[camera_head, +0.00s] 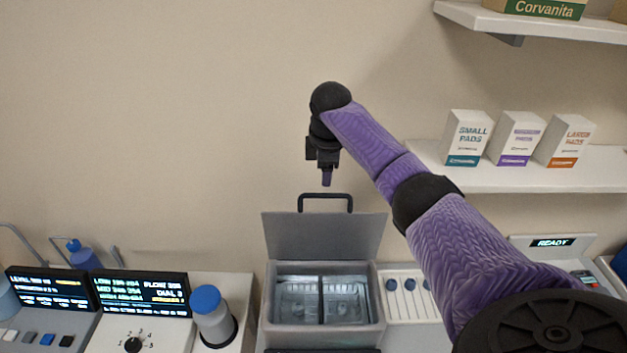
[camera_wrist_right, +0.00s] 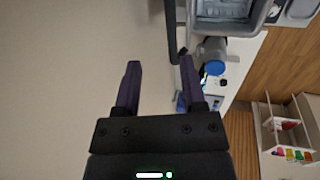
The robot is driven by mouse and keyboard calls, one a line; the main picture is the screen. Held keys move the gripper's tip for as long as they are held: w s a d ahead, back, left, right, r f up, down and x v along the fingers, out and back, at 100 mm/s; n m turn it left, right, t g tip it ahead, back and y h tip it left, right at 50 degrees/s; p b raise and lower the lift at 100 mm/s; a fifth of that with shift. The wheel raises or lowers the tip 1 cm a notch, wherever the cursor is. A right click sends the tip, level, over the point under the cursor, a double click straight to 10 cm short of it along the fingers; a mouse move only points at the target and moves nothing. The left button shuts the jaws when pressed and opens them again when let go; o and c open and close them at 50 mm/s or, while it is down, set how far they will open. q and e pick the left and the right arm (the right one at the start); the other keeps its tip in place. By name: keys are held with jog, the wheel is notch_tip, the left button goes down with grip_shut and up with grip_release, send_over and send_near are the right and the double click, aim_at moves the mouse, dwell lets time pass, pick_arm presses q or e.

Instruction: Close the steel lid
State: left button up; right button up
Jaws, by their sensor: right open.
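The steel lid (camera_head: 325,234) stands raised at the back of a grey box (camera_head: 324,339), close to upright, with a black bar handle (camera_head: 325,197) on its upper edge. The box is open and two compartments show inside it. My right gripper (camera_head: 326,178) is just above the handle, apart from it in the head view. In the right wrist view its two purple fingers (camera_wrist_right: 158,80) are spread and empty, and the dark handle (camera_wrist_right: 171,30) shows beyond the fingertips. My left gripper is in neither view.
A blue-capped bottle (camera_head: 210,312) and lit display panels (camera_head: 142,293) stand left of the box. A strip with blue knobs (camera_head: 408,290) is on its right. A wall shelf (camera_head: 540,172) with white cartons is at right, behind my right arm.

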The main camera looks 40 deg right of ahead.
aim_at(329, 197)
jog(key=f, duration=0.1)
jog(key=f+b, duration=0.1)
jog(key=f, duration=0.1)
jog(key=s+d+f, duration=0.1)
jog(key=f, duration=0.1)
jog(key=shift+s+f+b, duration=0.1)
jog(key=shift+f+b, duration=0.15)
jog(key=shift+b, duration=0.05)
jog(key=shift+w+a+f, duration=0.2)
jog(key=shift+w, duration=0.25)
jog(key=shift+s+r, duration=0.15)
jog(key=shift+s, duration=0.25)
jog(key=shift+w, duration=0.3)
jog(key=c, duration=0.5)
grip_shut()
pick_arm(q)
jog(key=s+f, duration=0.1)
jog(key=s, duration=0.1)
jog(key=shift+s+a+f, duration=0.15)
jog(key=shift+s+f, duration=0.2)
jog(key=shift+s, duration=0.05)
